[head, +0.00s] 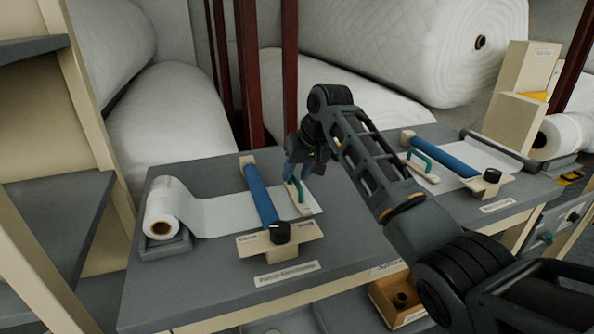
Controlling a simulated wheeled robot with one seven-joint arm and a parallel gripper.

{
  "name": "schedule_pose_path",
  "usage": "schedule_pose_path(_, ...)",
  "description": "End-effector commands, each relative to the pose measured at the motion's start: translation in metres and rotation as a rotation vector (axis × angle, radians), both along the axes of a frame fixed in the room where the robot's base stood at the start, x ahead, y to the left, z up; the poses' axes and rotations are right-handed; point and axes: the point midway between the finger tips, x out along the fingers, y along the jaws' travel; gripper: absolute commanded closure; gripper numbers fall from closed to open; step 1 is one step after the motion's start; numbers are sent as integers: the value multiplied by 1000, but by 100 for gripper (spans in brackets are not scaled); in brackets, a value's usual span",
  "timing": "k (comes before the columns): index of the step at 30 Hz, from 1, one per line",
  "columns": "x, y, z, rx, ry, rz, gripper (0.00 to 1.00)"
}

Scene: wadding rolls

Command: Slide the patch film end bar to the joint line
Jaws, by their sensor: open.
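The patch film (222,215) runs from a white roll (162,212) at the bench's left and passes under a blue bar (262,196). The film end bar (302,210) is a cream strip with a green handle (295,190), lying across the film's right end, right of the blue bar. My gripper (296,181) points down at the green handle, with its fingers open around or just beside it; I cannot tell whether they touch. My wrist and fingers partly hide the end bar's far part. I cannot make out the joint line.
A black knob (280,232) stands on a cream plate at the blue bar's near end. A similar station with a second blue bar (445,158) and green handle (419,158) lies to the right. Large wadding rolls (425,45) and dark red posts (248,70) stand behind the bench.

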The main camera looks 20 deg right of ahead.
Motion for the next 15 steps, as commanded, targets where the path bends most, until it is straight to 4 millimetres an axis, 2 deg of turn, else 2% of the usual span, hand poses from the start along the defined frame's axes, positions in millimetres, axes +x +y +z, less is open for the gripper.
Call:
schedule_pose_path(7,0,1,-1,0,0,1,61)
schedule_pose_path(15,0,0,-1,0,0,1,87)
